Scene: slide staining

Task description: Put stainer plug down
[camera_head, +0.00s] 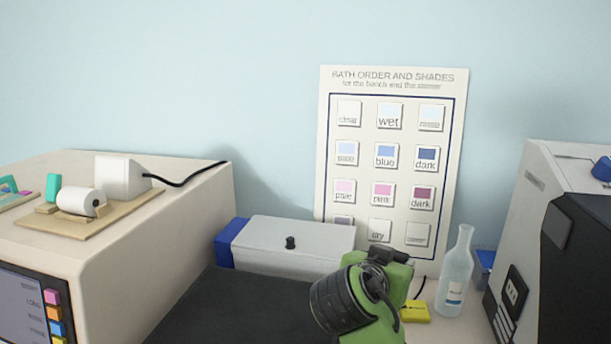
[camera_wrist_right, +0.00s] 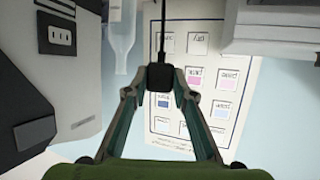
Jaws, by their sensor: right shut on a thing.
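The stainer plug (camera_wrist_right: 188,97) is a small black block with a thin black cable running from it. In the right wrist view it sits between the fingertips of my right gripper (camera_wrist_right: 161,80), which is shut on it. In the head view my green right wrist is at the lower middle, in front of the bath order chart (camera_head: 392,150); it hides the fingertips and the plug. A black wall-type socket (camera_head: 515,291) is on the side of the white machine at the right; it also shows in the right wrist view (camera_wrist_right: 62,38). My left gripper is not in view.
A clear bottle (camera_head: 456,275) and a yellow block (camera_head: 415,312) stand close right of my wrist. A dark counter surface (camera_head: 235,310) lies bare at front left. A beige machine (camera_head: 140,260) stands far left.

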